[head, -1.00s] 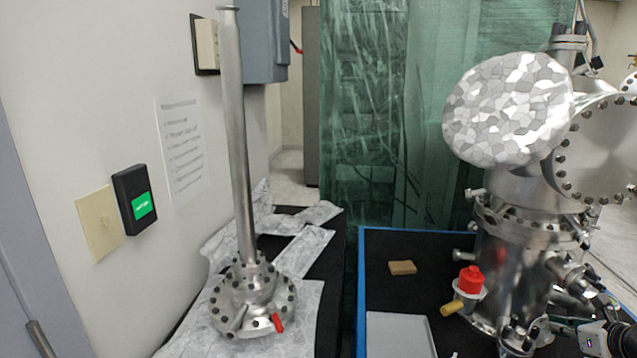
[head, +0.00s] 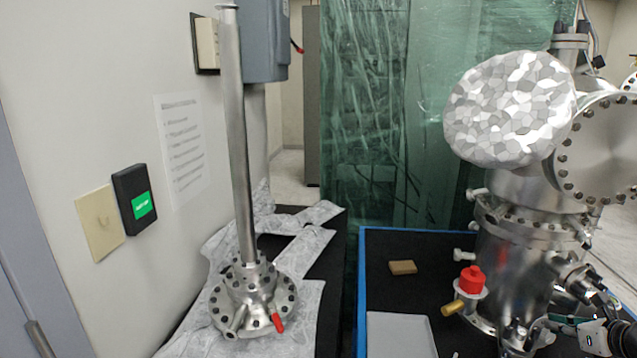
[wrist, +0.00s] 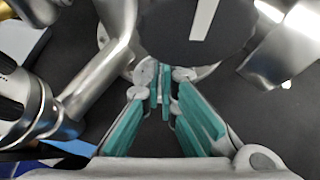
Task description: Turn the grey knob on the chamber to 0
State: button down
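In the wrist view, a dark grey round knob (wrist: 185,40) with a white bar marked on its face is at the top centre. A pale metal rim shows just below it. My gripper (wrist: 160,82) has teal fingers, with the two tips close together and only a thin gap between them. Nothing shows held in that gap. The tips are at the knob's lower edge in the picture; I cannot tell whether they touch it. In the head view the steel chamber (head: 512,265) stands at the right. The knob and any scale numbers cannot be made out there.
Metal tubes flank the gripper in the wrist view. In the head view, a red-capped valve (head: 471,281) juts from the chamber's left side. A tan block (head: 402,267) and a grey tray (head: 398,335) lie on the blue-edged black table. A tall steel tube (head: 239,140) stands left.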

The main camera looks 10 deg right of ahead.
jog(key=v, duration=0.2)
jog(key=p+v, duration=0.1)
jog(key=f+v, duration=0.1)
jog(key=v, duration=0.1)
jog(key=shift+s+d+r+p, duration=0.2)
jog(key=shift+s+p, duration=0.15)
jog(key=shift+s, duration=0.2)
jog(key=s+p, duration=0.1)
jog(key=p, duration=0.2)
jog(key=shift+s+d, duration=0.1)
jog(key=shift+d, duration=0.05)
jog(key=b+x, duration=0.1)
jog(key=x, duration=0.1)
jog(key=b+x, duration=0.1)
jog(key=x, duration=0.1)
jog(key=r+x, duration=0.1)
jog(key=x, duration=0.1)
jog(key=shift+w+f+b, duration=0.1)
jog(key=shift+w+b, duration=0.3)
jog(key=shift+w, duration=0.5)
